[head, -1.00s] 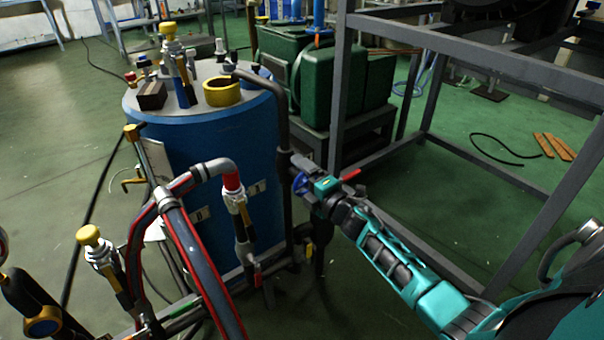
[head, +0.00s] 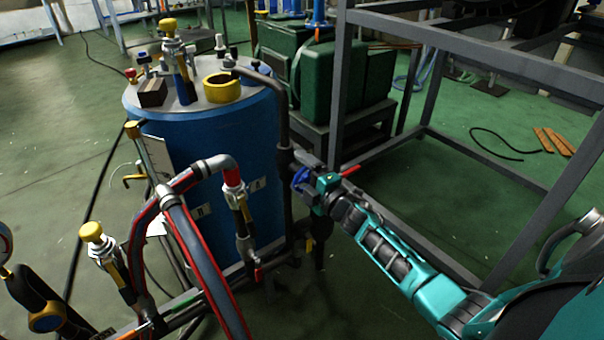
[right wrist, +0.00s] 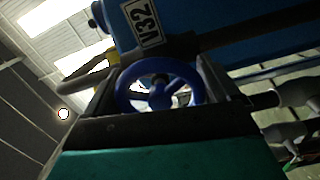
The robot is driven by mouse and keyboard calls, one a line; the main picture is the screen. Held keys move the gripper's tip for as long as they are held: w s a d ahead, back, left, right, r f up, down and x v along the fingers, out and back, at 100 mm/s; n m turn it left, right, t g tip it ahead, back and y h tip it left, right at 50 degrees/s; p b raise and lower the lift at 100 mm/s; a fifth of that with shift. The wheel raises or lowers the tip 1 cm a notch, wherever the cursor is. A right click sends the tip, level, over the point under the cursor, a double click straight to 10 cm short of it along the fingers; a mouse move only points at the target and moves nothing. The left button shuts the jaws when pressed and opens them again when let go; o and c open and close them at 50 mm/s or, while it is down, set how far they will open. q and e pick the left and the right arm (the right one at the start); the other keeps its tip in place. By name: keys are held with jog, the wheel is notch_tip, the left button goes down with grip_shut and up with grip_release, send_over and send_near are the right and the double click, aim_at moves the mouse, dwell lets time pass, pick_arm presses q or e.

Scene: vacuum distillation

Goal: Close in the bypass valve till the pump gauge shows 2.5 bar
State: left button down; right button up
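A blue handwheel (head: 300,179) sits on the dark upright pipe to the right of the blue tank; I take it for the bypass valve. My right gripper (head: 308,181) is at this wheel, its arm coming in from the lower right. In the right wrist view the wheel (right wrist: 160,93) lies between the two fingers, which appear to press on its rim from both sides. My left gripper is out of view.
The blue tank (head: 225,140) stands behind the pipework. Hoses with red stripes (head: 205,270) and a yellow-knobbed valve (head: 92,233) fill the front left. A grey steel frame (head: 470,68) stands on the right, with green containers (head: 328,83) behind it.

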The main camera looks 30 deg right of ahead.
jog(key=shift+o, duration=0.8)
jog(key=shift+s, duration=0.2)
jog(key=s+d+p, duration=0.1)
jog(key=s+p, duration=0.1)
jog(key=s, duration=1)
jog(key=shift+s, duration=0.3)
dwell(1.2)
